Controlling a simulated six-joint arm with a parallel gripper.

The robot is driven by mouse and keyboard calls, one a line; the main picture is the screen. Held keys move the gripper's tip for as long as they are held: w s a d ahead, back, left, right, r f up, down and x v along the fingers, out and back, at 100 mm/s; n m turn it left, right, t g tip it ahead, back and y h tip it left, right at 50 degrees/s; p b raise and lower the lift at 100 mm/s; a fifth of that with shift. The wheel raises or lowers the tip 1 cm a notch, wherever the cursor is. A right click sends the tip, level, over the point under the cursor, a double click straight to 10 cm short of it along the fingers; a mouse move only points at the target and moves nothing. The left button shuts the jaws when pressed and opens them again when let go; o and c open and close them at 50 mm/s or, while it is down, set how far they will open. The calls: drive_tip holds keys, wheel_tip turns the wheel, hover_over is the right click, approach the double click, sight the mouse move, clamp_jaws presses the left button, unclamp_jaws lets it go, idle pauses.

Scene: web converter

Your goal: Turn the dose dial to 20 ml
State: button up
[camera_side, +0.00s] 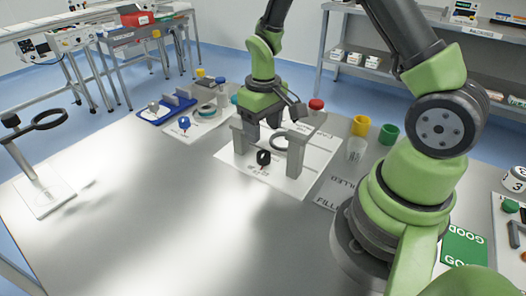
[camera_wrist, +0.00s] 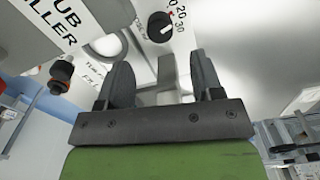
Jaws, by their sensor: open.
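The dose dial (camera_side: 263,158) is a small black knob on the front of the white tub filler (camera_side: 290,180) in the side view. In the wrist view the dial (camera_wrist: 160,27) is at the top, with the printed numbers 20 and 30 to its right and a small red mark by its upper edge. I cannot tell its exact setting. My gripper (camera_wrist: 160,78) is open, its two dark fingers spread and apart from the dial, with nothing between them. In the side view my gripper (camera_side: 263,118) hangs over the filler, behind the dial, its fingertips partly hidden.
A red-capped knob (camera_side: 316,104) stands at the filler's back right. A blue tray (camera_side: 166,107) lies back left, a ring stand (camera_side: 42,195) far left. The table's front left is clear.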

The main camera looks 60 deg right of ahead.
sight(263, 153)
wheel_tip(263, 153, down, 7)
drive_tip(key=shift+f, duration=0.15)
drive_tip(key=c, duration=0.9)
